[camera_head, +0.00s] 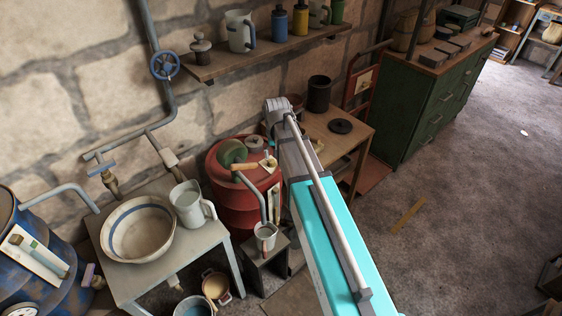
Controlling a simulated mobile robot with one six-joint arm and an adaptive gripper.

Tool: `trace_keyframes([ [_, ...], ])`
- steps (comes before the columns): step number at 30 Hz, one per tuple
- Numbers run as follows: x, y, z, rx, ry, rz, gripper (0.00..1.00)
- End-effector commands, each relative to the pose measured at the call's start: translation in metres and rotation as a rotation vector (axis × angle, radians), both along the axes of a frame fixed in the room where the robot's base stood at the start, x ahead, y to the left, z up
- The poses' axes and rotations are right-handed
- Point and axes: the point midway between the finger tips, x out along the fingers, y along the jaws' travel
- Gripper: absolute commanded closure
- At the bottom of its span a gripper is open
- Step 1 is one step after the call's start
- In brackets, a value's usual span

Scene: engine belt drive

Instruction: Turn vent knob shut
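I cannot tell for certain which part is the vent knob. A red drum (238,207) stands in the middle, with a round green part (232,152) and a small pale cap (254,142) on its top. A bent grey pipe with a tan wooden handle (243,167) reaches down from the drum's top towards a small mug (265,235). A blue handwheel (164,65) sits on the wall pipe. Knob positions are too small to read. My turquoise arm reaches up past the drum's right side. No gripper fingers show.
A grey table (128,276) holds a striped bowl (138,228) and a white jug (193,204). A blue barrel (48,270) stands at the left. A wooden table (345,152) and green cabinet (437,105) stand behind my arm. A shelf (262,57) holds bottles. Floor at right is mostly clear.

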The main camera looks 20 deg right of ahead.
Motion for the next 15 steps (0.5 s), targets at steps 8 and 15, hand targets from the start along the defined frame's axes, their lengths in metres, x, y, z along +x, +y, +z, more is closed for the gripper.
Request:
trace_keyframes([
  [8, -0.041, 0.002, 0.014, 0.000, 0.000, 0.041, 0.22],
  [15, -0.063, 0.003, 0.021, 0.000, 0.000, 0.067, 0.22],
])
